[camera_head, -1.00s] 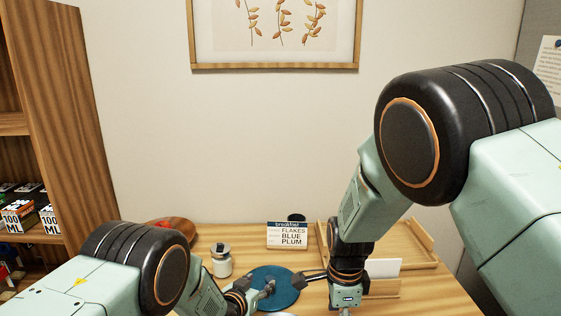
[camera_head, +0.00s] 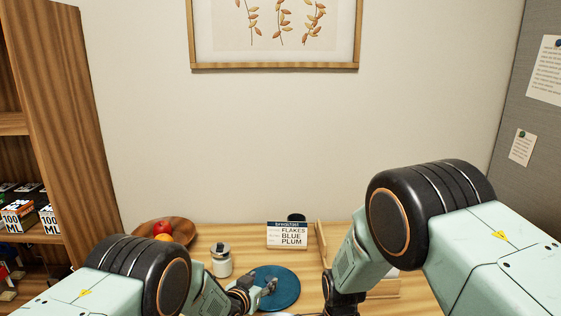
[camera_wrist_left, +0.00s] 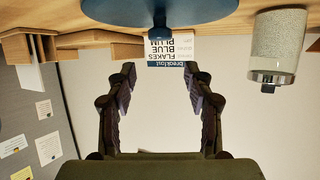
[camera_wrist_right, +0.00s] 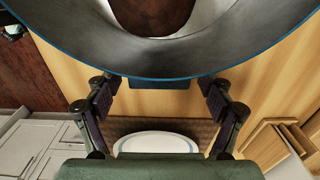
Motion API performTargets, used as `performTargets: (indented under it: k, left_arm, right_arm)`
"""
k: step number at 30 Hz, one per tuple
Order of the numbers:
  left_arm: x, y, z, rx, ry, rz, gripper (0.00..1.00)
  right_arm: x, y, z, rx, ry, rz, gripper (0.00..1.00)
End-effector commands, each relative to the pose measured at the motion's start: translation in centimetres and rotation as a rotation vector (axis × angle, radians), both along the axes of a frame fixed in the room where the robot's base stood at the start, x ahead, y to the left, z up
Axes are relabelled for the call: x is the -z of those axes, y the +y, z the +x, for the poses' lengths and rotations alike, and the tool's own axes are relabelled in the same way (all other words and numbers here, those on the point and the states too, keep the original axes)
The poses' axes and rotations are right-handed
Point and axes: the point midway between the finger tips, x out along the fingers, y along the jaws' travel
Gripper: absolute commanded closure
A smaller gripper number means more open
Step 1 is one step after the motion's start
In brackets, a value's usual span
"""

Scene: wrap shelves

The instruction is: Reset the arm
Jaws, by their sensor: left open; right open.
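In the right wrist view the right gripper (camera_wrist_right: 160,86) is open and empty.
A lidded jar (camera_head: 221,261), a breakfast card (camera_head: 287,235) and a wooden fruit bowl (camera_head: 180,230) stand on the table. A wooden shelf (camera_head: 60,120) is at left. A white dish (camera_wrist_right: 157,143) shows in the right wrist view.

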Motion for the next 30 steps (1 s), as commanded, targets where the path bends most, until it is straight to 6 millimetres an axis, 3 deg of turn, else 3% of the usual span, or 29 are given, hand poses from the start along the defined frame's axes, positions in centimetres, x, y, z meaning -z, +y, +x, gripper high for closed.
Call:
performTargets:
  k: [17,26,30]
  left_arm:
    - [0.2,-0.1,0.4,-0.001,0.002,0.000,0.48]
    - [-0.6,0.5,-1.2,-0.002,0.002,-0.001,0.48]
    - [-0.7,0.6,-1.6,-0.002,0.001,-0.001,0.48]
  right_arm:
    - [0.0,0.0,0.0,-0.001,0.000,0.000,0.19]
    - [0.0,0.0,0.0,-0.001,0.000,0.000,0.19]
    - [-2.5,0.0,0.1,0.000,-0.004,-0.001,0.19]
